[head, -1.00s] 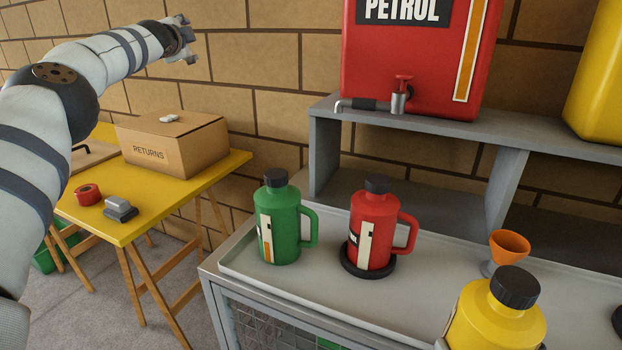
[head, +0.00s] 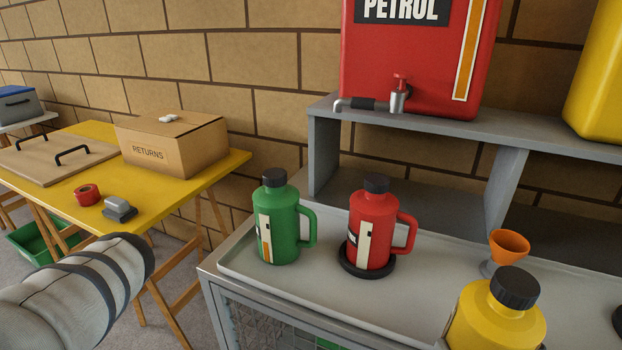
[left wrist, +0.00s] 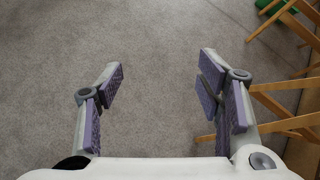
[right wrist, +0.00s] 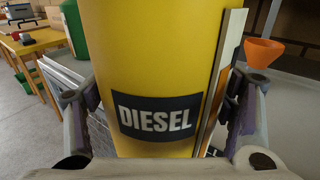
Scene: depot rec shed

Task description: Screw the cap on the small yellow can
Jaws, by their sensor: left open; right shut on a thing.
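The small yellow can (head: 492,322) is at the lower right of the head view, partly cut off by the frame edge, with a black cap (head: 515,287) sitting on its top. How tightly the cap is screwed cannot be seen. In the right wrist view the can's yellow body and DIESEL label (right wrist: 157,118) fill the middle. My right gripper (right wrist: 160,105) is shut around the can's body, one finger on each side. My left gripper (left wrist: 160,85) is open and empty above the grey floor, away from the can; only its arm shows in the head view.
A green can (head: 279,228) and a red can (head: 368,236), both black-capped, stand on the grey tray (head: 318,293). An orange funnel (head: 510,243) stands behind the yellow can. A red petrol tank (head: 415,75) sits on the shelf. A yellow table (head: 190,200) with a RETURNS box (head: 172,143) is at left.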

